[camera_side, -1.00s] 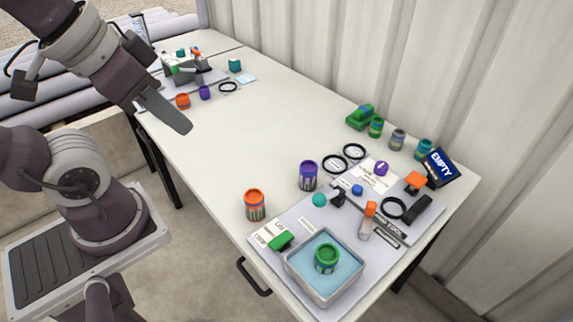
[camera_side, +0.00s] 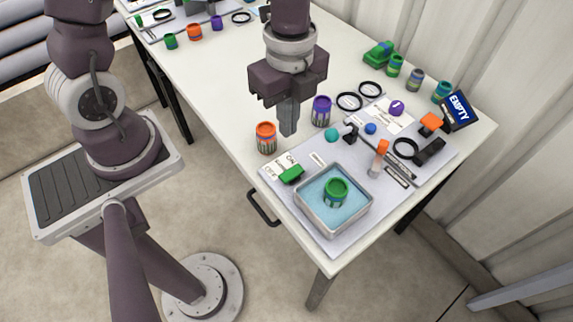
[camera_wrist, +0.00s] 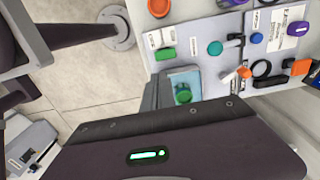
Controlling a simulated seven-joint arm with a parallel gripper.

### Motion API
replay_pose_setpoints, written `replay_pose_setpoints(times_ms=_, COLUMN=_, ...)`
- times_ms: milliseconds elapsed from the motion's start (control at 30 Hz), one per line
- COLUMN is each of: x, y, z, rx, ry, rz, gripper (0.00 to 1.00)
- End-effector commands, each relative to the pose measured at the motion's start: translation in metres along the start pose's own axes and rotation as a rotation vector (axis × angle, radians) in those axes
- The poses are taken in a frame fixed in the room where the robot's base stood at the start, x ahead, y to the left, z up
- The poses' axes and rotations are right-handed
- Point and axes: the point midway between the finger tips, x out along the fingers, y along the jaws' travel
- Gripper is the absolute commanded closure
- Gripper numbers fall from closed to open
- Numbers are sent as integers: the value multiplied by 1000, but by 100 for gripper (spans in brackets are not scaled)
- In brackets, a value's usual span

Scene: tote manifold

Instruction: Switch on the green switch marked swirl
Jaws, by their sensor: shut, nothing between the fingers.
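The green switch (camera_side: 291,174) is a small green rocker at the left corner of the near grey panel, beside small white labels, one reading ON; the rest of the lettering is too small to read surely. It also shows in the wrist view (camera_wrist: 165,54). My gripper (camera_side: 288,133) is shut and empty, pointing down above the table. In the side view its tip appears just beyond the switch, between the orange and purple jars. Right beside the switch, a metal tray (camera_side: 312,221) holds blue liquid and a green jar (camera_side: 336,190).
An orange jar (camera_side: 265,138) and a purple jar (camera_side: 321,109) stand close to my gripper. A teal knob (camera_side: 332,135), an orange-topped lever (camera_side: 381,152) and black rings are farther right. An EMPTY sign (camera_side: 457,108) stands at the panel's far corner.

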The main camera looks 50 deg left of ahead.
Motion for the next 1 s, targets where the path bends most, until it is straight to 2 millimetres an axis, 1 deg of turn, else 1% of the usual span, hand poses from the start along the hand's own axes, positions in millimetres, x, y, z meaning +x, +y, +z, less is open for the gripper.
replay_pose_setpoints(times_ms=267, x=1, y=0, z=0, rx=1, ry=0, rz=1, gripper=100)
replay_pose_setpoints(times_ms=367, x=7, y=0, z=0, rx=0, ry=-1, rz=2, gripper=100)
replay_pose_setpoints(times_ms=467, x=24, y=2, z=0, rx=2, ry=-2, rz=6, gripper=100)
replay_pose_setpoints(times_ms=800, x=98, y=2, z=0, rx=2, ry=-3, rz=6, gripper=100)
replay_pose_setpoints(times_ms=900, x=116, y=2, z=0, rx=1, ry=-3, rz=5, gripper=100)
replay_pose_setpoints(times_ms=1000, x=130, y=1, z=0, rx=0, ry=-2, rz=3, gripper=100)
